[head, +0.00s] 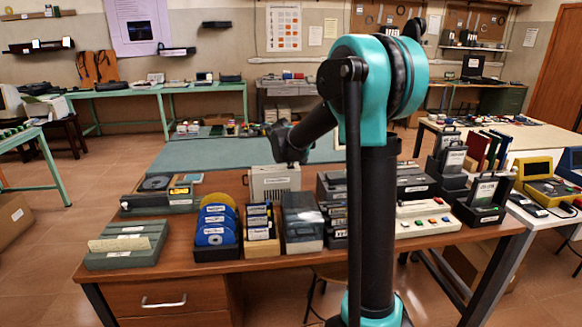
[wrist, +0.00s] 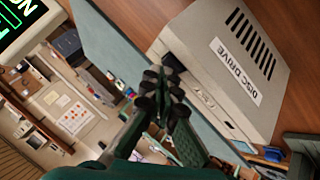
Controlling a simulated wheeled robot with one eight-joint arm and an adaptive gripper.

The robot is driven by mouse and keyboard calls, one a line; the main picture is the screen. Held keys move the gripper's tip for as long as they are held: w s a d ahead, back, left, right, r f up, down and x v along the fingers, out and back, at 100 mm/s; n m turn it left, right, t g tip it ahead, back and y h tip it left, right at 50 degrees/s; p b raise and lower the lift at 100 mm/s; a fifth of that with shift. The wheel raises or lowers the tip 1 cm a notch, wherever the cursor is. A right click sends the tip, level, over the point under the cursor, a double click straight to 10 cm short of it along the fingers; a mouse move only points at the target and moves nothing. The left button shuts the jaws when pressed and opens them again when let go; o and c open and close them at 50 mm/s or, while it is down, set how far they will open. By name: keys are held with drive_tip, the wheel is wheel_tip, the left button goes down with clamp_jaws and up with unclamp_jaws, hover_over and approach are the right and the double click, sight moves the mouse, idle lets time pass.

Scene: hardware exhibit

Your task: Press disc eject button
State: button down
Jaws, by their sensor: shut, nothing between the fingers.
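The disc drive (wrist: 228,65) is a beige box with a vented top and a "DISC DRIVE" label. It shows tilted in the wrist view, and in the head view it stands on the wooden desk (head: 273,180). Its narrow front panel (wrist: 208,100) faces my gripper and carries a dark part at one end and small marks; I cannot tell which is the eject button. My gripper (wrist: 166,84) is shut and empty, its dark fingertips close to the panel's dark end. Contact cannot be made out. In the head view my gripper (head: 288,148) is just above and behind the drive.
Blue disc sleeves (head: 215,228), a box of cartridges (head: 261,222) and a clear-lidded case (head: 302,222) stand in front of the drive. A grey unit (head: 335,190) is at its right. A teal mat (head: 215,153) behind it is mostly clear.

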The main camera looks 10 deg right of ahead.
idle(0.5)
drive_tip(key=shift+r, duration=0.75)
drive_tip(key=shift+r, duration=0.1)
drive_tip(key=shift+r, duration=2.4)
drive_tip(key=shift+s, duration=0.1)
